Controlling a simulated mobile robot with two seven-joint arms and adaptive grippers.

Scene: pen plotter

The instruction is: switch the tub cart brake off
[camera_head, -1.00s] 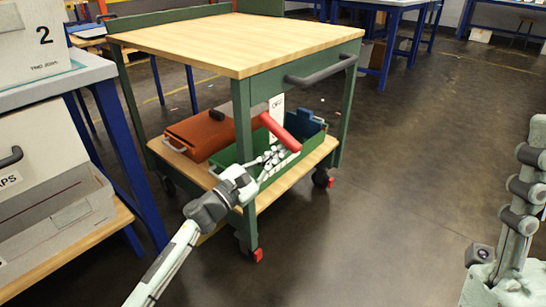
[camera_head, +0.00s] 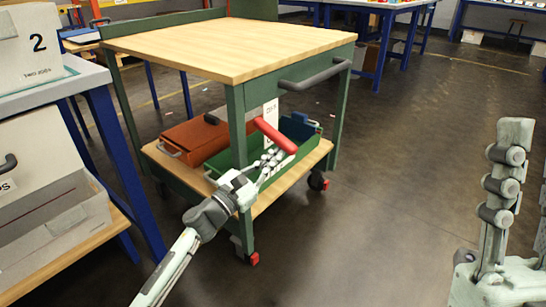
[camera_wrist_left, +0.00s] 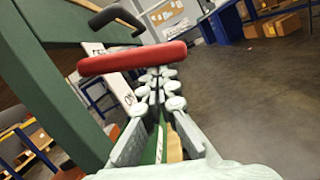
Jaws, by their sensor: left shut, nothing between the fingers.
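The tub cart (camera_head: 230,50) has a wooden top, green legs and a lower shelf. Its brake lever, a thick red handle (camera_head: 275,135), slants at the front right leg, in front of a white label (camera_head: 271,111) whose text I cannot read surely. My left gripper (camera_head: 270,162) is shut and empty, its fingertips just below the red handle. In the left wrist view the red handle (camera_wrist_left: 130,60) crosses above and partly beyond the fingertips (camera_wrist_left: 160,80); I cannot tell whether they touch.
An orange case (camera_head: 195,138) and a green tub (camera_head: 225,158) are on the cart's lower shelf (camera_head: 265,200). A grey push bar (camera_head: 315,72) juts from the cart's right side. A blue-legged bench (camera_head: 125,150) stands close on the left. The floor right of the cart is clear.

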